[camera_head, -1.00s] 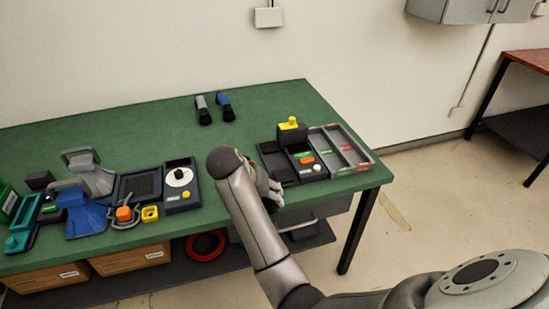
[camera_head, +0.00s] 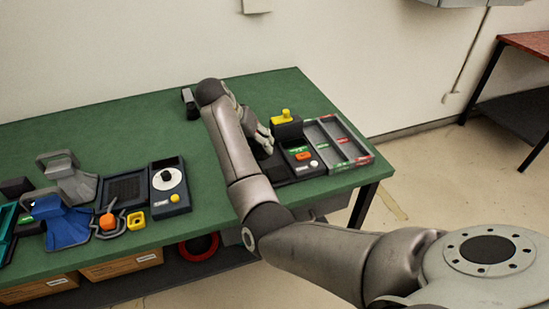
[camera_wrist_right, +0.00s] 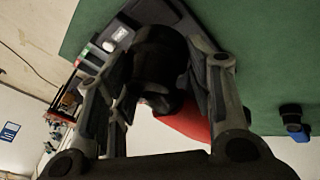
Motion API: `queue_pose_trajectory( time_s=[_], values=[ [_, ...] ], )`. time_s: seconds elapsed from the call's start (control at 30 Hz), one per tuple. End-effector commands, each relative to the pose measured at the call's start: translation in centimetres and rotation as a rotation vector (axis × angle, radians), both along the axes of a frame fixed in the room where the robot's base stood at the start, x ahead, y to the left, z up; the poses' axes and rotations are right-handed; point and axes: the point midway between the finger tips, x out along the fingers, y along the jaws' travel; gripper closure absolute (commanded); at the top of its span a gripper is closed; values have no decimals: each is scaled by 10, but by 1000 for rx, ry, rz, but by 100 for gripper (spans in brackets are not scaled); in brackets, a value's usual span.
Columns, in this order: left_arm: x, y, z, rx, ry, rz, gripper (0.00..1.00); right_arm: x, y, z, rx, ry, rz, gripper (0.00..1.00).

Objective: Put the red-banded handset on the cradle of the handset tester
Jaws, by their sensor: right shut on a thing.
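My right gripper (camera_head: 264,140) is shut on a black handset with a red part (camera_wrist_right: 188,122), which I take to be the red-banded handset. In the right wrist view the fingers (camera_wrist_right: 165,90) flank its dark body and hide much of it. In the head view the handset is hidden by my gripper and arm. The handset tester (camera_head: 301,161), a black unit with an orange button, a white knob and a yellow-topped block, stands just right of my gripper. Its left side, where a cradle may be, is partly covered. Contact between handset and tester cannot be told. My left gripper is out of view.
A sorting tray (camera_head: 318,134) with red and green labels adjoins the tester's right side. A grey-banded handset (camera_head: 190,102) lies at the back; a blue-banded one (camera_wrist_right: 294,123) shows in the wrist view. A dial unit (camera_head: 171,206) and blue and grey stands are at left.

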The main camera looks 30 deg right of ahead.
Motion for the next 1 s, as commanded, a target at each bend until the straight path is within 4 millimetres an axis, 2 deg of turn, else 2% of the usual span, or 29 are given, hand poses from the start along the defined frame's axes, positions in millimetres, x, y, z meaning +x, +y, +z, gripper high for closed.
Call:
queue_pose_trajectory(
  time_s=[0.03,0.13,0.43,0.53,0.7,0.97,1.0],
  values=[
    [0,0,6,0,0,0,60,-3,-12,-4,-1,1,-2,93],
    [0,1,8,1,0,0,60,-5,-24,-23,-2,2,-1,93],
    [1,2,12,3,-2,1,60,-8,-44,-48,-1,0,0,93],
    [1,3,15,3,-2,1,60,-11,-55,-61,-1,2,0,93],
    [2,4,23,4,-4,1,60,-11,-54,-86,1,1,3,93],
    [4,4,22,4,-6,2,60,-10,-53,-92,1,-1,2,93],
    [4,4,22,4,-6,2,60,-11,-53,-93,2,0,2,49]
  ],
)
